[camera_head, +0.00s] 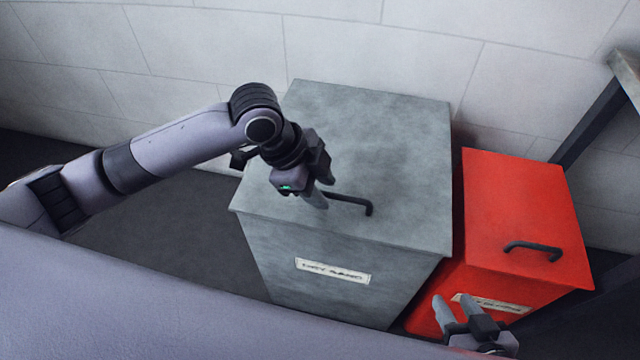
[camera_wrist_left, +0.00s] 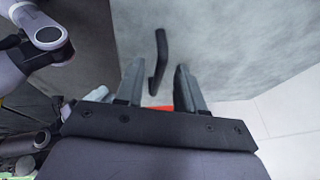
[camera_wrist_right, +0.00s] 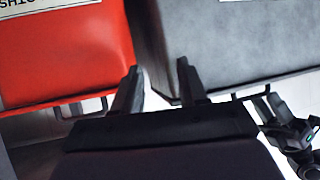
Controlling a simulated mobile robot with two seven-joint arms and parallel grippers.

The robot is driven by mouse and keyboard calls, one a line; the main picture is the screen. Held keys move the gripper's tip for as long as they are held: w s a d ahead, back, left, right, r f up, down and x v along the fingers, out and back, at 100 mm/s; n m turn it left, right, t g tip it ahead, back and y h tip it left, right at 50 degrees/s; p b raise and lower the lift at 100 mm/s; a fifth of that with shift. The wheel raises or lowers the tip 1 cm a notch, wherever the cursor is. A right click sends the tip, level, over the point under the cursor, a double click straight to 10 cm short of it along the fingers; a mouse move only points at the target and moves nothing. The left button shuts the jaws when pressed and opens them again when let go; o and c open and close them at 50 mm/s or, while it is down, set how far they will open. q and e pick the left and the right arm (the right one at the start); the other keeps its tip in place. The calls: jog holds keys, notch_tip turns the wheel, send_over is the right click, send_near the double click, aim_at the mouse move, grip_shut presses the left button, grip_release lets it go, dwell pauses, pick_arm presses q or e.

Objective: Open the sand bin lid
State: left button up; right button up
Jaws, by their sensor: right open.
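The grey bin (camera_head: 350,130) stands against the wall with its sloping lid down. A dark bar handle (camera_head: 368,205) sits near the lid's front edge; the label (camera_head: 333,271) below is not clearly legible. My left gripper (camera_head: 320,188) is over the lid at the handle's left end and hides part of it. In the left wrist view the fingers are apart, with the handle (camera_wrist_left: 160,58) lined up with the gap between them; I cannot tell if they touch it. My right gripper (camera_head: 453,304) is open and empty, low in front of the red bin.
A red bin (camera_head: 515,200) with its own dark handle (camera_head: 532,249) and a label (camera_head: 490,303) stands close on the right, lid down. A pale wall (camera_head: 350,45) is behind. A dark post (camera_head: 590,120) rises at the right. Dark floor (camera_head: 180,230) is clear to the left.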

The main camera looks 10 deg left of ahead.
pick_arm(q)
grip_shut()
jog(key=shift+r, duration=0.15)
